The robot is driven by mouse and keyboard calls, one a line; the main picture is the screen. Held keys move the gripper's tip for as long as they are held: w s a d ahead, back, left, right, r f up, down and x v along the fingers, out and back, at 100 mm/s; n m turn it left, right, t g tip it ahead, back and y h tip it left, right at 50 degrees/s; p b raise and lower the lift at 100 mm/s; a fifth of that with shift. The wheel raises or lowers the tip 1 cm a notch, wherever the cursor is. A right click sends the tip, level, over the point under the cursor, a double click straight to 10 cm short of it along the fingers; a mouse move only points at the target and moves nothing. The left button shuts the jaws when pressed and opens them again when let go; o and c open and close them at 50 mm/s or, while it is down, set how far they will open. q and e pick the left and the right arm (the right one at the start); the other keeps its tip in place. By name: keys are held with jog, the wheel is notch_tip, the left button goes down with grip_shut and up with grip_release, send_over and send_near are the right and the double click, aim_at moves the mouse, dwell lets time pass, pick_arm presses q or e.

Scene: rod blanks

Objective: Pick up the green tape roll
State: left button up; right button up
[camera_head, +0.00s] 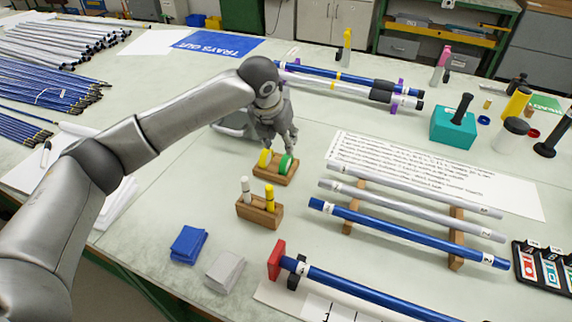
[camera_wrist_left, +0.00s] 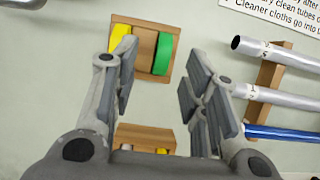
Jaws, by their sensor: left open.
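The green tape roll (camera_head: 285,164) stands upright in a small wooden holder (camera_head: 276,177) beside a yellow tape roll (camera_head: 265,158). In the left wrist view the green roll (camera_wrist_left: 163,54) lies ahead of the fingers, between their lines, with the yellow roll (camera_wrist_left: 121,40) to its left near the left finger. My left gripper (camera_head: 280,148) is open and empty, just above and behind the holder in the head view. It also shows in the left wrist view (camera_wrist_left: 160,85), with its fingers wide apart. My right gripper is not in view.
A wooden marker block (camera_head: 259,213) stands in front of the tape holder. Blue and grey tubes rest on a wooden rack (camera_head: 353,215) to the right. Folded blue (camera_head: 188,244) and grey (camera_head: 225,270) cloths lie at the front. The table around the holder's left side is clear.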

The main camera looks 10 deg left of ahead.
aim_at(286, 156)
pick_arm(q)
jog(key=x, duration=0.3)
jog(key=shift+s, duration=0.1)
jog(key=f, duration=0.2)
jog(key=d+f, duration=0.1)
jog(key=f, duration=0.1)
jog(key=shift+w, duration=0.3)
jog(key=shift+w+f, duration=0.2)
jog(key=shift+f, duration=0.25)
grip_shut()
